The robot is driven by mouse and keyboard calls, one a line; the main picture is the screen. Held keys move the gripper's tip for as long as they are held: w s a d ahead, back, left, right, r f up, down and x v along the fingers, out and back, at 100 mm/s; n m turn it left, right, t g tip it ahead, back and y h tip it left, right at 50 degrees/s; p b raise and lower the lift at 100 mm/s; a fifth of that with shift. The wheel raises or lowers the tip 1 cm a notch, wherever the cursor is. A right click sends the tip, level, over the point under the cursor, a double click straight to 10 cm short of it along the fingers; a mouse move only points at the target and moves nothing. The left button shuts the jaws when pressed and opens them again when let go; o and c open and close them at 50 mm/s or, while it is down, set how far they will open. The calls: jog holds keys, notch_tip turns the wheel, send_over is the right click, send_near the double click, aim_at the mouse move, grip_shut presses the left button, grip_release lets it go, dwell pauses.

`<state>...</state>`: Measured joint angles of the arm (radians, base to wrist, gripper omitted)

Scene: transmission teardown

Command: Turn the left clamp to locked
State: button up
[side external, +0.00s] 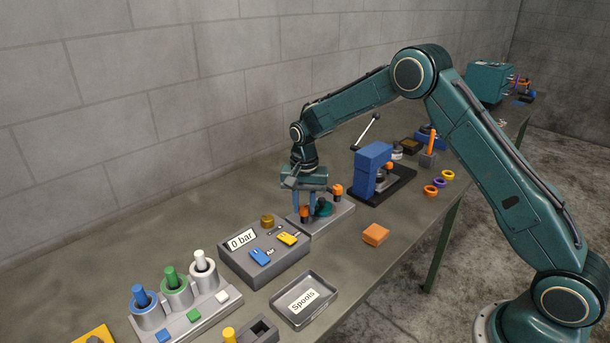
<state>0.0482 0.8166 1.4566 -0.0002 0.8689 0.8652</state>
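My gripper (304,207) points straight down over the grey clamping fixture (335,218) in the middle of the bench. The left clamp (304,212) is an orange knob at the fixture's left side, low between my two blue fingers. The fingers stand on either side of it; I cannot tell whether they touch it. A second orange clamp (337,190) stands upright at the fixture's right side, clear of the gripper. A dark teal part (323,209) sits between the two clamps. The turn position of the left clamp is too small to read.
A grey box labelled "0 bar" (241,239) stands close in front-left of the fixture. A blue press (371,168) stands behind-right. An orange block (375,233) and a "Spools" tray (329,306) lie nearer the bench edge. Coloured spools (171,277) stand at front left.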

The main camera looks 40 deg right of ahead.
aim_at(304, 208)
jog(key=o, duration=0.4)
jog(key=shift+o, duration=0.2)
jog(key=shift+r, duration=0.15)
notch_tip(304, 208, up, 14)
dwell(0.5)
